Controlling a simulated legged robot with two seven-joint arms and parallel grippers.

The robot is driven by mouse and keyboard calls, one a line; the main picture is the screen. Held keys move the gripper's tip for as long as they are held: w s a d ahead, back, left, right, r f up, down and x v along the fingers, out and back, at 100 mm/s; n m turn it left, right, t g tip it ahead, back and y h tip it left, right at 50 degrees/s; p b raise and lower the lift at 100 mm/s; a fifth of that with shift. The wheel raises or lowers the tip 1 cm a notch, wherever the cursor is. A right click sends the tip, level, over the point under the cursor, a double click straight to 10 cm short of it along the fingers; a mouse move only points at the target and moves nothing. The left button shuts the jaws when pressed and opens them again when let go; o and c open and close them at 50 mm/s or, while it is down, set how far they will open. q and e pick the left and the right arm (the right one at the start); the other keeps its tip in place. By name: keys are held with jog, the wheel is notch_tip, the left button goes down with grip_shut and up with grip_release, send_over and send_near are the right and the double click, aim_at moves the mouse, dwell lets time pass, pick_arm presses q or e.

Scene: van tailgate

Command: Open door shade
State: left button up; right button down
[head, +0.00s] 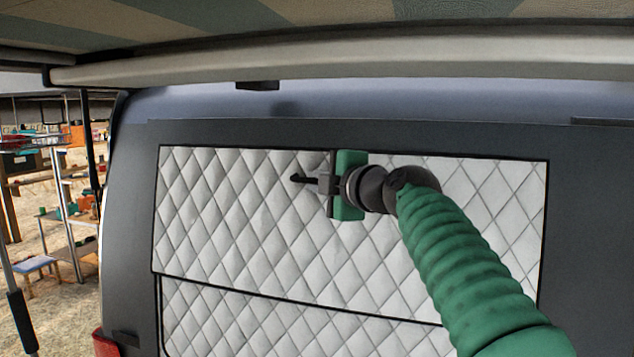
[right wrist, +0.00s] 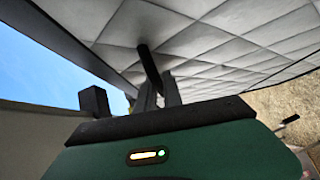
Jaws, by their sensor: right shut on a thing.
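The door shade (head: 230,205) is a white quilted panel with black edging on the inside of the dark van door. My right gripper (head: 318,182) is in front of its upper part, near the middle. Its fingers are shut on a short dark handle (head: 300,178) that stands out from the shade. In the right wrist view the handle (right wrist: 148,62) runs from the quilted shade (right wrist: 215,40) down between the fingertips (right wrist: 158,92). My gripper body and arm hide part of the shade. My left gripper is not in view.
A second quilted panel (head: 250,318) lies below the shade's lower black edge. A pale beam (head: 350,72) and a striped canopy (head: 300,15) cross overhead. Shelves with coloured items (head: 55,190) stand outside at the left.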

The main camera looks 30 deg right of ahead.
jog(key=shift+a+f, duration=0.1)
jog(key=shift+f, duration=0.15)
